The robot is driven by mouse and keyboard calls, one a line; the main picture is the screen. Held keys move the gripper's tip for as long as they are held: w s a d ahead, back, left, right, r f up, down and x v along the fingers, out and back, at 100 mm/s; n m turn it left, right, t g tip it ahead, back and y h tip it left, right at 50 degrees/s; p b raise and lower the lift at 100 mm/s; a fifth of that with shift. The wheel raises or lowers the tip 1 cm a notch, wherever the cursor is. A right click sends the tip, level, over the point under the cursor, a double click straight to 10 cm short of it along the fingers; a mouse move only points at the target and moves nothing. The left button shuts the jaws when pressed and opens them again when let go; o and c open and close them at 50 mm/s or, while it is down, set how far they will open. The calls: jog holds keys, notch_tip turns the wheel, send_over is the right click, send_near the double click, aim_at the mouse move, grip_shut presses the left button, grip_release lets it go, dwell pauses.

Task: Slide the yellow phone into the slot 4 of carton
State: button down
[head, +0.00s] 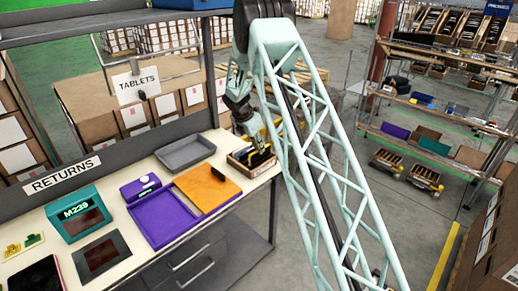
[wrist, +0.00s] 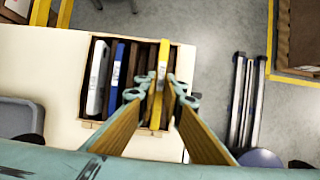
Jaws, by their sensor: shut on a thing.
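The wooden carton (wrist: 88,124) sits on the counter, its slots side by side; it also shows in the head view (head: 262,172). A white phone (wrist: 96,78) stands in its leftmost slot and a blue phone (wrist: 117,72) stands beside it. The yellow phone (wrist: 162,66) is edge-on, right of the middle of the carton, among brown dividers. My gripper (wrist: 157,96) is shut on the yellow phone, one fingertip on each side. The phone lies within the carton's outline from above; how deep it sits I cannot tell. In the head view my gripper (head: 256,146) is over the carton, partly hidden.
A grey tray (head: 186,152) stands left of the carton. An orange board (head: 207,187) and a purple tray (head: 168,219) lie nearer. The counter's right edge is close to the carton, with open floor beyond.

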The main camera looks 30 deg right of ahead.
aim_at(261, 160)
jog(key=shift+f+b, duration=0.7)
jog(key=shift+f, duration=1.4)
jog(key=shift+f, duration=0.4)
dwell(0.6)
jog(key=c, duration=2.7)
grip_release()
jog(key=shift+v, duration=6)
jog(key=shift+r, duration=0.2)
jog(key=shift+r+p, duration=2.55)
jog(key=shift+r, duration=0.85)
